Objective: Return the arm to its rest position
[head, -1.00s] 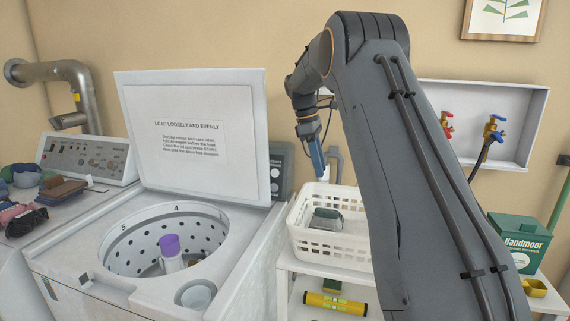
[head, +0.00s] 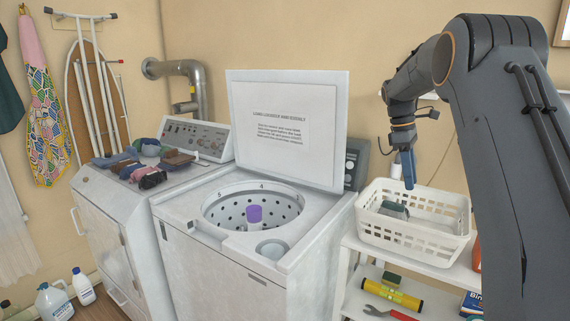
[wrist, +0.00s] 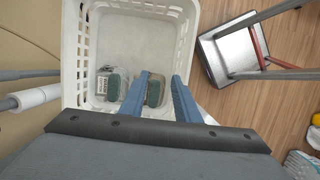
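My gripper (head: 407,172) hangs pointing down above the white basket (head: 440,240) on the shelf unit right of the washer. In the wrist view my gripper (wrist: 160,78) has its two blue fingers apart, with nothing seen held between them. A beige and green block (wrist: 153,93) shows beyond the gap, partly hidden by a finger. A grey and green item (wrist: 108,86) lies beside it in the basket (wrist: 72,55). My arm reaches up and over from the right of the head view.
The washer (head: 235,280) stands open with its lid (head: 285,125) upright, close left of the basket. Clothes (head: 150,170) lie on the neighbouring machine. A yellow tube (head: 390,290) is on the lower shelf. In the wrist view, a metal stool-like thing (wrist: 235,50) stands on the floor.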

